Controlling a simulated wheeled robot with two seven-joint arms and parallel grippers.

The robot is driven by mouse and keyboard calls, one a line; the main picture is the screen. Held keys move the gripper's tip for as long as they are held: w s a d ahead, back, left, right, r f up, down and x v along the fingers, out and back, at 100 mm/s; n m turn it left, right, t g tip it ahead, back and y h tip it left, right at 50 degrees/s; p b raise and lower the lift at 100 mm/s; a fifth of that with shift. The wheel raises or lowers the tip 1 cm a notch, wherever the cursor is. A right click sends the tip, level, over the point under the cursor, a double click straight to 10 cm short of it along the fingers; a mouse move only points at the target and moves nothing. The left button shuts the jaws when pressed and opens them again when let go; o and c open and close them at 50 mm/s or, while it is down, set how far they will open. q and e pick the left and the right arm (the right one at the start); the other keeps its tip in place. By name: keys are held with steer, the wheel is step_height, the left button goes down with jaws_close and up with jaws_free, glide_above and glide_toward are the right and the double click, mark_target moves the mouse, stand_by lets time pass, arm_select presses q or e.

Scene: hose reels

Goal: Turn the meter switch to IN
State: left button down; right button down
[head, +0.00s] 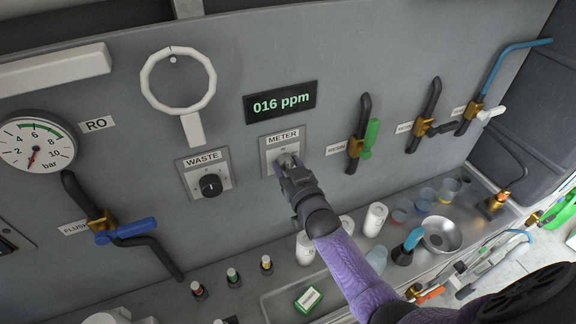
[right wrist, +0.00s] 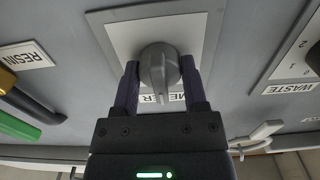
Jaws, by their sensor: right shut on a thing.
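The meter switch is a grey round knob with a raised pointer bar (right wrist: 158,62) on a pale plate (right wrist: 118,36) labelled METER, upside down in the right wrist view. There the bar points down toward the label. In the head view the METER plate (head: 298,152) is on the grey panel below the green 016 ppm display (head: 280,102). My right gripper (head: 285,166) is at the plate, its two purple fingers on either side of the knob, shut on it. The gripper hides much of the plate and any position marks. My left gripper is not in view.
The WASTE switch (head: 210,185) is left of the METER plate. RESIN valves with a green handle (head: 371,139) are to the right. A blue-handled FLUSH valve (head: 125,230) is at left. A tray below holds cups, white canisters (head: 375,219) and a steel bowl (head: 440,234).

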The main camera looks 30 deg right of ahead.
steer(key=shift+c, duration=0.6)
jaws_free()
steer(key=shift+s, duration=0.1)
steer(key=s+p, duration=0.1)
steer(key=s, duration=0.8)
steer(key=shift+s+a, duration=0.25)
steer(key=shift+s, duration=0.15)
